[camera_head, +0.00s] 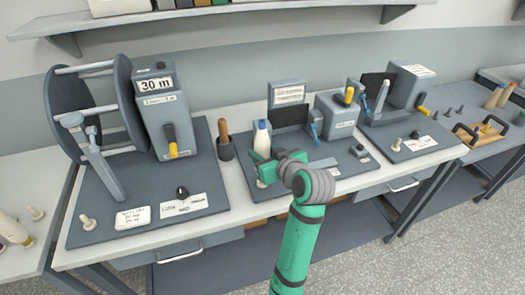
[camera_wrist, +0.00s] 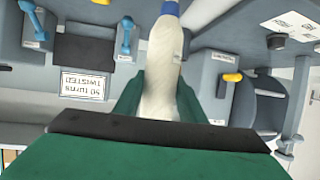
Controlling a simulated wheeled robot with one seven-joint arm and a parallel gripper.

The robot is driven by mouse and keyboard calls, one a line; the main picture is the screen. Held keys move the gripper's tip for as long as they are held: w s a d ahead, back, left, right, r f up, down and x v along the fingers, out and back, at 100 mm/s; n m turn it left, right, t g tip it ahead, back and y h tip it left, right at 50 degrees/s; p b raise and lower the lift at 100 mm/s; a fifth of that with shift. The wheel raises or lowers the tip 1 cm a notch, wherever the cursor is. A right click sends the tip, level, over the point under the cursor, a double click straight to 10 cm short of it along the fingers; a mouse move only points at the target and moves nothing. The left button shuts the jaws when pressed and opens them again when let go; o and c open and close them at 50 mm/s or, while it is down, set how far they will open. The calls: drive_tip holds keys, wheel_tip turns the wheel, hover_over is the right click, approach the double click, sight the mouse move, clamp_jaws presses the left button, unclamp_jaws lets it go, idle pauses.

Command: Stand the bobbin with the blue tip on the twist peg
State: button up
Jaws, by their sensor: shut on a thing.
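The bobbin with the blue tip (camera_head: 261,141) is cream-white and stands upright, blue end up, over the front left of the middle station. My gripper (camera_head: 264,168) is shut on it, one finger on each side. In the wrist view the bobbin (camera_wrist: 163,62) runs up between my fingers (camera_wrist: 160,98), its blue tip at the top edge. A small pale piece (camera_head: 262,183) shows below my gripper. I cannot tell whether it is the bobbin's foot or the twist peg, nor whether the bobbin touches a peg. No twist peg is clearly visible elsewhere on this station.
A brown-handled tool in a dark cup (camera_head: 225,148) stands close left of the bobbin. The dark screen and sign (camera_head: 289,94) and the grey box with a yellow lever (camera_head: 337,115) stand behind. A winding reel station (camera_head: 150,205) fills the left; another station (camera_head: 408,148) is right.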

drive_tip(key=shift+f, duration=1.2)
drive_tip(key=o, duration=1.2)
drive_tip(key=v, duration=1.1)
drive_tip(key=shift+w, duration=0.1)
